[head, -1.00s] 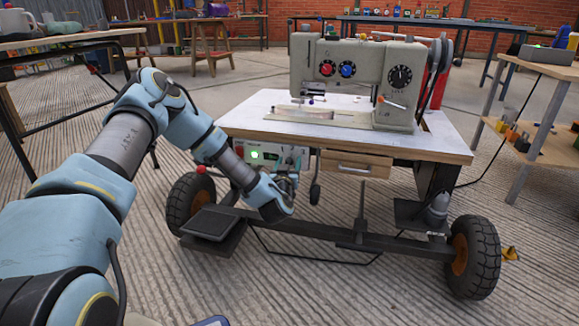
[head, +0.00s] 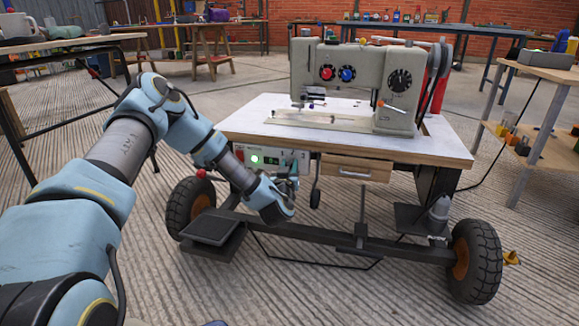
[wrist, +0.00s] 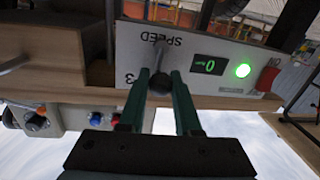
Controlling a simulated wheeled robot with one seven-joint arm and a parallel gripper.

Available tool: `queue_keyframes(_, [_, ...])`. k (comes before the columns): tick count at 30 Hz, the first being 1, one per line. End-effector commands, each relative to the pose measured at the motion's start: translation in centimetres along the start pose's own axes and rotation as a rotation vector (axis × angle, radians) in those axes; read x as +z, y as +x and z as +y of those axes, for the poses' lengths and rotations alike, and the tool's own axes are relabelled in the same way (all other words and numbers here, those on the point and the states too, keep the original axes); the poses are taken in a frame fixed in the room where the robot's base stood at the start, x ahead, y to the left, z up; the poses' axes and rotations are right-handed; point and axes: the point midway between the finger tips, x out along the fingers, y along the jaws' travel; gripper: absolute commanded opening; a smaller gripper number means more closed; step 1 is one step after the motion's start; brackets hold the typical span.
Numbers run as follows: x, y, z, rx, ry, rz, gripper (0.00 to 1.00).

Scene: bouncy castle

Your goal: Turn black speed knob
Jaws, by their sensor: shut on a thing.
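The black speed knob (wrist: 160,84) is on the pale control panel (wrist: 220,66) under the word SPEED, which appears upside down in the wrist view. My gripper (wrist: 162,78) is shut on the knob, with one dark green finger on each side. Beside the knob, a small display (wrist: 209,65) shows a green 0, and a green lamp (wrist: 243,70) is lit. In the head view, my gripper (head: 287,172) is at the right end of the control panel (head: 258,158), below the tabletop. The knob is hidden there.
The sewing machine (head: 352,82) stands on the white tabletop (head: 250,115) above the panel. A wooden drawer (head: 355,168) is just right of my gripper. A pedal (head: 212,228) and wheels (head: 473,258) are below. A red button (wrist: 267,79) sits at the panel's end.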

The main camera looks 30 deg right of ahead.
Motion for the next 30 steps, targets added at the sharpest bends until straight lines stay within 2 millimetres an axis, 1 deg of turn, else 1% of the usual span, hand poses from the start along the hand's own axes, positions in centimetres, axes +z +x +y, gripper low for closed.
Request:
queue_keyframes(8, [0.0, 0.0, 0.0, 0.0, 0.006, 0.0, 0.0])
queue_keyframes(14, [-0.1, -0.1, 0.3, 0.002, 0.063, 0.007, 0.0])
queue_keyframes(20, [-0.1, -0.1, 0.8, 0.006, 0.188, 0.024, 0.0])
queue_keyframes(30, [0.4, -0.2, 1.4, 0.008, 0.413, 0.052, 0.0])
